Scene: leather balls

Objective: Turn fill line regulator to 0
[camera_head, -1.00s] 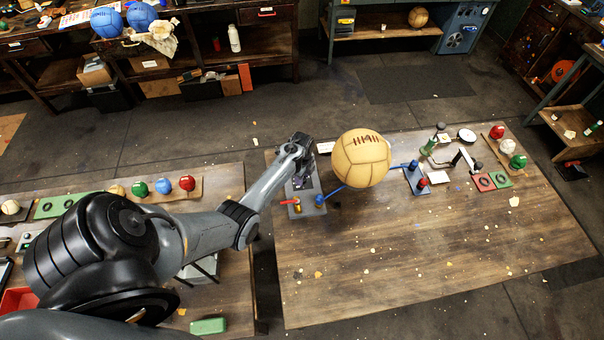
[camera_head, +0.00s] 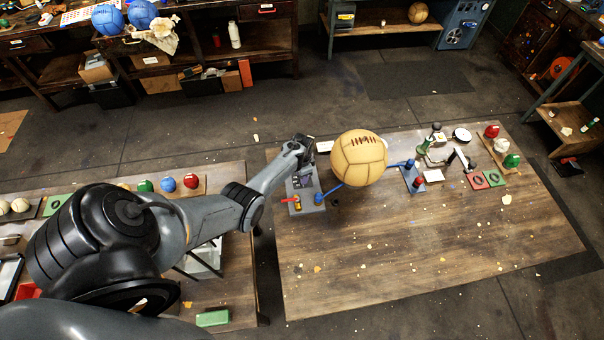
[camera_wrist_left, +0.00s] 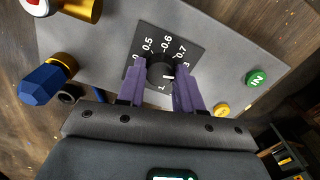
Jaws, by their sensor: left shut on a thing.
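My left gripper (camera_wrist_left: 158,90) is shut on the dark round knob (camera_wrist_left: 161,70) of the fill line regulator, with a purple finger on each side of it. The knob sits on a black dial plate (camera_wrist_left: 140,72) with white numbers, including 0, 0.5, 0.6 and 0.7. A short white mark shows on the knob; I cannot tell exactly which number it points to. In the head view my left gripper (camera_head: 301,150) is over the grey regulator panel (camera_head: 306,205) on the right table, and the arm hides the knob. My right gripper is not in view.
The panel carries a green IN button (camera_wrist_left: 257,78), a yellow button (camera_wrist_left: 222,110), a blue fitting (camera_wrist_left: 42,84) and a brass valve. A tan leather ball (camera_head: 358,158) stands close to the right of my gripper. The table's front is clear except for scraps.

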